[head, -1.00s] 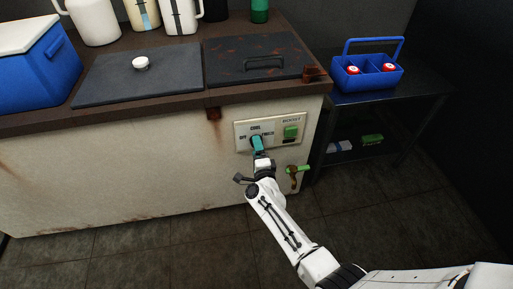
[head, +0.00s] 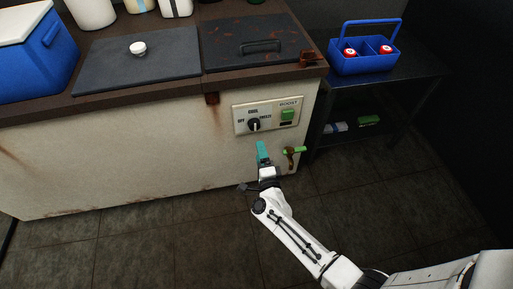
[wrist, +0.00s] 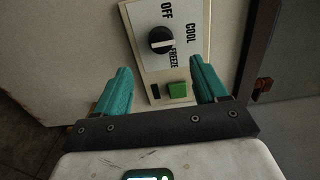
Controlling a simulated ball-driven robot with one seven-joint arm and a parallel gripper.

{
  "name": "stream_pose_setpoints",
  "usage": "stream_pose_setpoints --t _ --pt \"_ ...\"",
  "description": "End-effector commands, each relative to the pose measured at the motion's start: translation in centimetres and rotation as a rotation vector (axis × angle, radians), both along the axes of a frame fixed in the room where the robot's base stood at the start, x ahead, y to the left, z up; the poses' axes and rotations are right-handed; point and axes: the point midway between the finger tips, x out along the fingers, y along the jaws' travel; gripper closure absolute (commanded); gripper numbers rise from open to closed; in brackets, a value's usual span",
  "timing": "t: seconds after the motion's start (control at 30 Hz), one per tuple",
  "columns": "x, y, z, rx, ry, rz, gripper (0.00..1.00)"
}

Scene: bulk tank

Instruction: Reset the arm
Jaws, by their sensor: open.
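My gripper (head: 262,152) has teal fingers and is in front of the tank's front wall, below the control panel (head: 268,115). In the wrist view my gripper (wrist: 162,92) is open and empty, its two fingers apart. The black rotary knob (wrist: 162,40) lies beyond the fingertips, not touched, with OFF, COOL and FREEZE around it. The knob also shows in the head view (head: 253,124). A green button (wrist: 178,90) shows between the fingers in the wrist view, on the panel behind.
A green-handled tap (head: 293,151) juts from the tank close to the right of my gripper. A dark side table (head: 400,88) with a blue bottle carrier (head: 365,66) stands to the right. A blue cooler (head: 36,58) sits on the tank top. The floor in front is clear.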

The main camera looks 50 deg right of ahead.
Motion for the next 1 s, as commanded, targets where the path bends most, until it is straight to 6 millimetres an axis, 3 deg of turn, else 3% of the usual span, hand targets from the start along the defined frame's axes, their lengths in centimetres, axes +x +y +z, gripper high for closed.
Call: stream_pose_setpoints --t 0.3,0.43,0.6,0.73,0.87,1.0 --pt "0.0 0.0 0.0 0.0 0.0 0.0 0.28" --pt "0.7 1.2 0.5 -0.033 0.032 0.081 0.28" --pt "2.0 5.7 1.9 -0.167 0.162 0.352 0.28" --pt "1.6 9.6 2.5 -0.31 0.301 0.58 0.28" --pt "-0.3 12.6 2.4 -0.456 0.458 0.786 0.28" --pt "-3.5 14.6 2.1 -0.61 0.648 0.983 0.28"
